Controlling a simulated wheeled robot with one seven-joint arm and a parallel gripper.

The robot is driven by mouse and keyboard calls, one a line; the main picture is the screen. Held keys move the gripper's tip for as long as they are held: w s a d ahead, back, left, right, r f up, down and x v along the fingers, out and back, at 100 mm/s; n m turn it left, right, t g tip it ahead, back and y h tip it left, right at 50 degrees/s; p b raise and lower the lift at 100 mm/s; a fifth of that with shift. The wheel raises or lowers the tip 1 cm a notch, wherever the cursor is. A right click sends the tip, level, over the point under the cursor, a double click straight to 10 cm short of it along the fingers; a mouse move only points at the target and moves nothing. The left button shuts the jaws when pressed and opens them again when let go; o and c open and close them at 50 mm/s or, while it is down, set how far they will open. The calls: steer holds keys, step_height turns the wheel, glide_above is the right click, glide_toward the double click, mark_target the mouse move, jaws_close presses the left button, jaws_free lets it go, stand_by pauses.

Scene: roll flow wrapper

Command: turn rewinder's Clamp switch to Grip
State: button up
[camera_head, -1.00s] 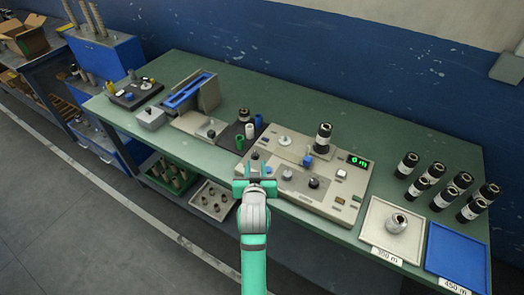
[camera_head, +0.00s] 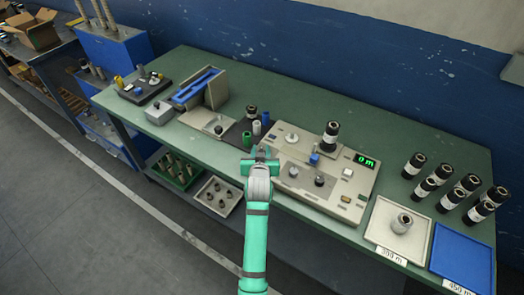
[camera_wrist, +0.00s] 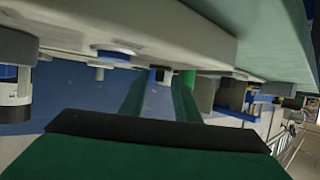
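The rewinder is a beige panel (camera_head: 345,195) at the middle of the green table, with a lit green "0 m" display (camera_head: 367,161). A dark round knob (camera_head: 319,180) and a grey knob (camera_head: 293,172) sit on its front part. The labels are too small to read, so I cannot tell which control is the Clamp switch or how it is set. My gripper (camera_head: 262,156) is over the panel's left front edge, left of both knobs. Its finger opening cannot be made out. The wrist view is tilted and shows a dark green gripper part (camera_wrist: 160,155) close up.
A black roll (camera_head: 331,135) stands on the panel behind a blue part (camera_head: 314,159). Small green, white and blue cylinders stand left of the panel. Several dark rolls, a white tray (camera_head: 384,239) and a blue tray (camera_head: 462,258) are at the right. The table's back strip is clear.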

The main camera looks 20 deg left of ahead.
steer(key=shift+d, duration=0.15)
jaws_close()
steer(key=shift+m+h, duration=0.3)
steer(key=shift+h, duration=0.1)
steer(key=m+h, duration=0.2)
steer(key=shift+a+t+h, duration=0.3)
steer(key=shift+a, duration=0.05)
steer(key=m+h, duration=0.3)
steer(key=shift+a+m+h, duration=0.1)
steer(key=shift+m+h, duration=0.2)
steer(key=shift+h, duration=0.1)
steer(key=m+g+h, duration=0.1)
steer(key=m+h, duration=0.1)
steer(key=h, duration=0.1)
steer(key=m+g+h, duration=0.2)
steer(key=m+h, duration=0.1)
steer(key=shift+w+a+m, duration=0.15)
steer(key=shift+m, duration=0.15)
